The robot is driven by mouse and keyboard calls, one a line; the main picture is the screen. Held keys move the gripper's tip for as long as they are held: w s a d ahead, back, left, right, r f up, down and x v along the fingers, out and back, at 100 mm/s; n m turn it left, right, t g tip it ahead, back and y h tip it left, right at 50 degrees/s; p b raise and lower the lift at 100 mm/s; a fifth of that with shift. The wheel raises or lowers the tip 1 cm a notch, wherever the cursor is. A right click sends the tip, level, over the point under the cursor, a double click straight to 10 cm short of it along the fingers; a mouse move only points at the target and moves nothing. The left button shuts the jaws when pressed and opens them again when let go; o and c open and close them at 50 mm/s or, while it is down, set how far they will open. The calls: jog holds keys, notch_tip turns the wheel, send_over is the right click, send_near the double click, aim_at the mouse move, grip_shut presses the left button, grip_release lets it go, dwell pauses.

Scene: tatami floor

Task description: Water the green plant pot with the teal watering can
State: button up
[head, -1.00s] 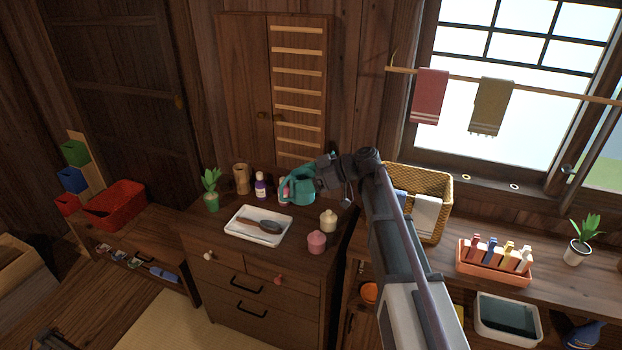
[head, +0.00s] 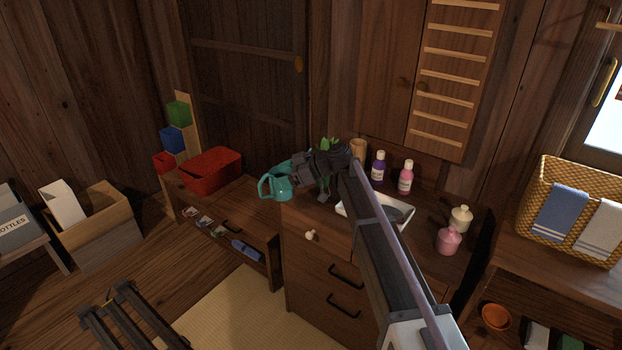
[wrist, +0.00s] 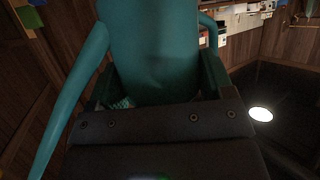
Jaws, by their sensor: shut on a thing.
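The teal watering can (head: 284,181) is held by my gripper (head: 302,172), which is shut on it. The can hangs out past the left front corner of the wooden dresser, with a loop on its left side. In the wrist view the can's body (wrist: 155,55) fills the middle between the fingers, and a long spout-like part runs down the left. The plant's green leaves (head: 329,145) show just behind my gripper on the dresser's left end. Its pot is hidden by my gripper and arm.
On the dresser stand a purple bottle (head: 378,168), a pink bottle (head: 405,178), a white tray (head: 402,222), a pink jar (head: 448,241) and a cream jar (head: 461,218). A red bin (head: 212,172) sits on the low bench to the left.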

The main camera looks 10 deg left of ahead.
jog(key=shift+a, duration=0.2)
jog(key=shift+f, duration=0.1)
jog(key=shift+w, duration=0.1)
jog(key=shift+m+g+y, duration=0.3)
jog(key=shift+w+d+f+b, duration=0.5)
jog(key=shift+w+f+b, duration=0.25)
jog(key=shift+b, duration=0.2)
jog(key=shift+w+d+f+b, duration=0.5)
jog(key=shift+w+f+b, duration=0.15)
jog(key=shift+b, duration=0.25)
jog(key=shift+w+d+f+m+y+b, duration=0.3)
jog(key=shift+w+y+b, duration=0.1)
jog(key=shift+b, duration=0.45)
jog(key=shift+r, duration=0.1)
jog(key=shift+r, duration=0.15)
jog(key=shift+r+m+g+y, duration=0.25)
jog(key=shift+m+g+y, duration=0.15)
jog(key=shift+m, duration=0.1)
jog(key=shift+r+m+y, duration=0.4)
jog(key=shift+r, duration=0.45)
